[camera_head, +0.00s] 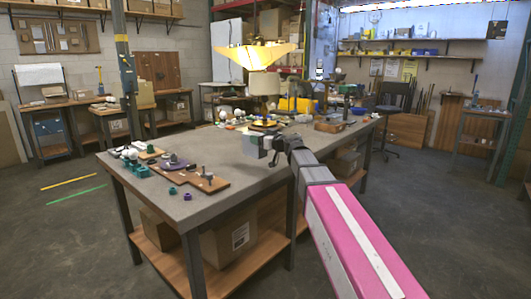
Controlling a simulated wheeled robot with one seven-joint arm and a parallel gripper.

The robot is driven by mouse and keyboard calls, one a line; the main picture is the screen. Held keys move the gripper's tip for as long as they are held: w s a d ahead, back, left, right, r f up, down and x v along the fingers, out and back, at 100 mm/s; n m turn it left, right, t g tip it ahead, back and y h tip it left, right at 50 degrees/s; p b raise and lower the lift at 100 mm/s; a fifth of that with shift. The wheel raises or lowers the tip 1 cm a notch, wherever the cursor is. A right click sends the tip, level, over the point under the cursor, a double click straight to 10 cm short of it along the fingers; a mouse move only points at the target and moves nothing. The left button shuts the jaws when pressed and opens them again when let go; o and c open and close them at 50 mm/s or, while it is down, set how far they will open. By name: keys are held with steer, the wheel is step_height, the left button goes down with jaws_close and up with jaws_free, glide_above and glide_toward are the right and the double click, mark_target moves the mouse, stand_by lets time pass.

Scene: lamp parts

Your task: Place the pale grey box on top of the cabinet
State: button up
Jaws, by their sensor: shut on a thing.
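A small pale grey box (250,146) is at the end of my arm, over the middle of the grey-topped workbench. My gripper (262,147) is shut on this box. The fingers are small and partly hidden behind the dark wrist, so the exact grip is hard to see. Whether the box touches the bench top or hangs above it, I cannot tell. A tall pale cabinet-like piece (227,48) stands at the back, left of the lit lamp; I cannot tell whether it is the cabinet.
The workbench (225,147) has a clear middle. Lamp parts and a brown board (205,182) lie at its left front. A lamp with a yellow shade (257,55) and a yellow bin (297,104) are farther back. Open floor lies left and right.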

steer(key=shift+w+d+f, duration=0.45)
steer(key=shift+w+f, duration=0.3)
steer(key=shift+f, duration=0.4)
steer(key=shift+w+d+f, duration=0.4)
steer(key=shift+w+f, duration=0.3)
steer(key=shift+f, duration=0.5)
steer(key=shift+w+d+f, duration=0.45)
steer(key=shift+w+f, duration=0.3)
steer(key=shift+f, duration=0.4)
steer(key=shift+f, duration=0.1)
steer(key=o, duration=1)
steer(key=shift+s+d, duration=0.15)
steer(key=v, duration=1.1)
steer(key=shift+s+d, duration=0.25)
